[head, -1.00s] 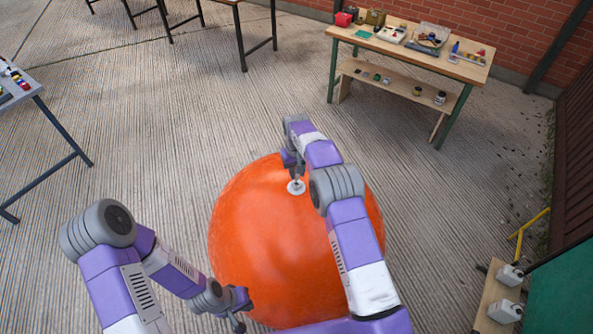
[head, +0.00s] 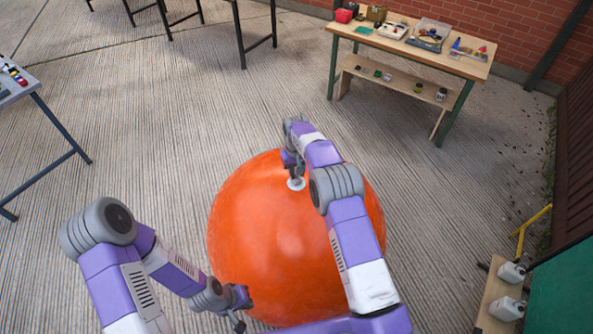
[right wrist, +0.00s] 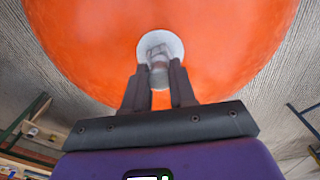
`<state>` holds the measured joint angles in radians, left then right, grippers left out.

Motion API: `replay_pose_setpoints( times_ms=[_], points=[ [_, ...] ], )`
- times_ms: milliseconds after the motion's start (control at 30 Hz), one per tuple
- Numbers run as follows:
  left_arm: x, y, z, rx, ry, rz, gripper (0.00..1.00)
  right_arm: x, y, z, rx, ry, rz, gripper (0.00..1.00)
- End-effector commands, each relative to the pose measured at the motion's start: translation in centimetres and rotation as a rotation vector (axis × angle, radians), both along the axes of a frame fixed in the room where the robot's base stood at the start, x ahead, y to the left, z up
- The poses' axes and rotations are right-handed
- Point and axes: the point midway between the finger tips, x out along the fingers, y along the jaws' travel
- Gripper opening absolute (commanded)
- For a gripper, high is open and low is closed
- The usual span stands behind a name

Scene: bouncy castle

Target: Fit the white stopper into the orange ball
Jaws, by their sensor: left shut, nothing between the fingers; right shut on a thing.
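The large orange ball (head: 270,225) rests on the ground in front of me, and it fills the top of the right wrist view (right wrist: 90,40). A white round piece, the stopper or its seat (head: 296,184), shows against the ball's upper side. My right gripper (right wrist: 160,80) is shut on the white stopper (right wrist: 158,56) right at the ball's surface. The arm partly hides this spot in the head view, and I cannot tell how deep the stopper sits. My left gripper (head: 240,318) is shut and empty beside the ball's lower left.
A wooden workbench (head: 400,45) with boxes and tools stands at the back right. A grey table (head: 40,95) is at the left edge. White jugs (head: 510,273) stand on a low board at the lower right. The paved floor around the ball is clear.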

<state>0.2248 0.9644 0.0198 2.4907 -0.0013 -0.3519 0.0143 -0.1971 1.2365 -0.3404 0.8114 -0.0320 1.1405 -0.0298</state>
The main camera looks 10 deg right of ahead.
Motion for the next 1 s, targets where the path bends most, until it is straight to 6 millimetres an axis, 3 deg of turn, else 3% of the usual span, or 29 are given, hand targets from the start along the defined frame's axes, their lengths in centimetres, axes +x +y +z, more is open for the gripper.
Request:
replay_pose_setpoints(
  times_ms=[67,100,267,600,1000],
  points=[
    [0.0,0.0,-0.3,0.000,0.000,0.000,0.00,0.0,0.0,-0.4,0.000,0.000,0.000,0.00],
    [0.0,0.0,-0.2,0.000,0.000,0.000,0.00,0.0,0.0,-0.2,0.000,0.000,0.000,0.31],
    [0.0,0.0,-0.1,0.000,0.000,0.000,0.00,0.0,0.0,-0.2,0.000,0.000,0.000,0.55],
    [0.0,0.0,-0.1,0.000,0.000,0.000,0.00,0.0,0.0,0.3,0.000,-0.002,0.000,0.55],
    [0.0,0.0,0.1,0.000,0.000,0.000,0.00,0.1,0.0,6.3,0.001,-0.003,0.000,0.55]
  ],
)
